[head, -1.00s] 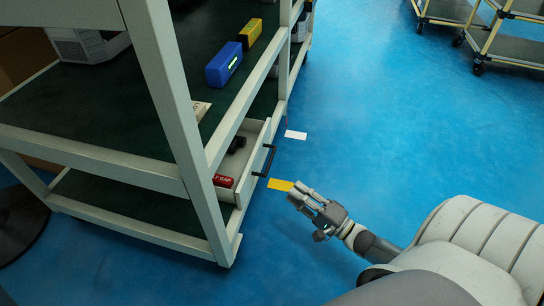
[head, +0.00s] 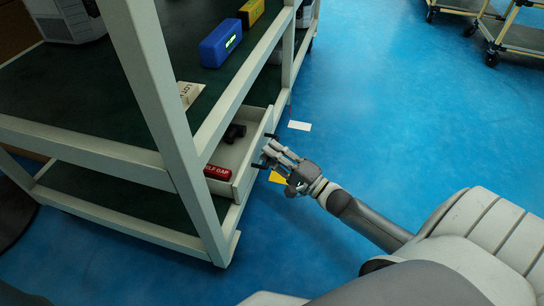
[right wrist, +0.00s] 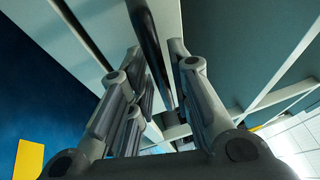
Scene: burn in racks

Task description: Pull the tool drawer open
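The tool drawer (head: 243,183) is under the bench's shelf and stands partly open; its inside shows from above. A red block (head: 217,172) with white lettering and a small black object (head: 234,132) lie in it. Its dark bar handle is on the front, partly hidden by my right gripper (head: 268,153) in the head view. In the right wrist view the handle (right wrist: 148,40) runs between the spread fingers of my right gripper (right wrist: 155,60). The fingers look open around it; I cannot tell whether they touch it. My left gripper is out of view.
The bench frame's pale post (head: 170,100) stands left of the drawer. A blue box (head: 221,43) and a yellow box (head: 251,12) sit on the shelf. Carts (head: 510,40) stand far right.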

